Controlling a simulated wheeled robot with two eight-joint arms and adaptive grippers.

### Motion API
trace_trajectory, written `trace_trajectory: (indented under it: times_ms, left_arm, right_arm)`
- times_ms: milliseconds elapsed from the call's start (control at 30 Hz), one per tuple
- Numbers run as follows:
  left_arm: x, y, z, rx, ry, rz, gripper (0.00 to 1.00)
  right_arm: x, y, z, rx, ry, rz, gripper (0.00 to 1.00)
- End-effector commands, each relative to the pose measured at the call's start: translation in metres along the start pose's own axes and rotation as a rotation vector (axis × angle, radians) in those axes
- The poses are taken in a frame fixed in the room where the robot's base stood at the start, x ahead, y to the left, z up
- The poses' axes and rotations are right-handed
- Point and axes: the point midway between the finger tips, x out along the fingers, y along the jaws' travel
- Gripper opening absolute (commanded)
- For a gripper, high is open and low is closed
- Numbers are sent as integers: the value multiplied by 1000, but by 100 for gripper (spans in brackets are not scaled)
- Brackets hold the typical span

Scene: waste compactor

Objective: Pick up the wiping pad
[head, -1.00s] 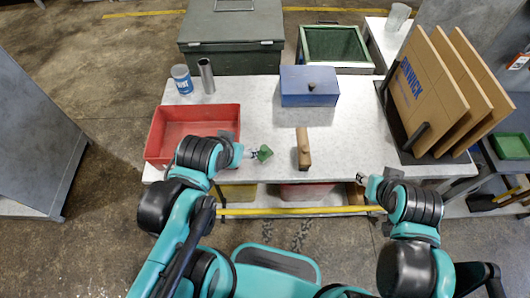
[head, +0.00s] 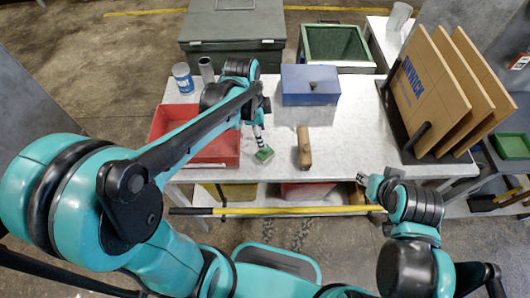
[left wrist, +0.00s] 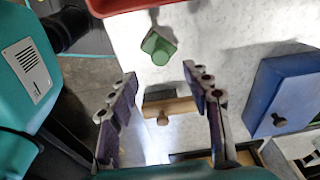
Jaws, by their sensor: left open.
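A wooden block with a round knob and a dark strip, which looks like the wiping pad (head: 304,150), lies on the white table right of centre. It shows in the left wrist view (left wrist: 170,107) between the fingers but beyond them, not gripped. A small green object (head: 264,154) lies to its left, also in the left wrist view (left wrist: 158,46). My left gripper (head: 258,135) is open and empty, above the table and left of the block; its fingers (left wrist: 163,85) show spread in the wrist view. My right gripper (head: 363,179) is by the table's front edge; its jaw state is unclear.
A red tray (head: 222,161) is partly hidden behind my left arm. A blue box (head: 310,97) stands behind the wooden block. A paint can (head: 183,80) and a metal cylinder (head: 206,70) stand at back left. Cardboard panels (head: 425,90) stand at right. The table's middle right is clear.

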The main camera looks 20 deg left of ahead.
Motion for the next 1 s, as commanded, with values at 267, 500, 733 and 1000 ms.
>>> trace_trajectory:
  times_ms: [267, 500, 733, 1000]
  left_arm:
    - [26, -4, -2, 78, -1, 33, 49]
    - [50, -3, -1, 75, -1, 32, 49]
    - [84, -2, 0, 74, -1, 31, 49]
    - [85, -1, -1, 73, -1, 31, 44]
  right_arm:
    - [7, 0, 5, 0, 0, 0, 40]
    - [17, 0, 12, 0, 0, 0, 40]
    - [31, 0, 22, 0, 0, 0, 40]
    - [30, 0, 21, 0, 0, 0, 40]
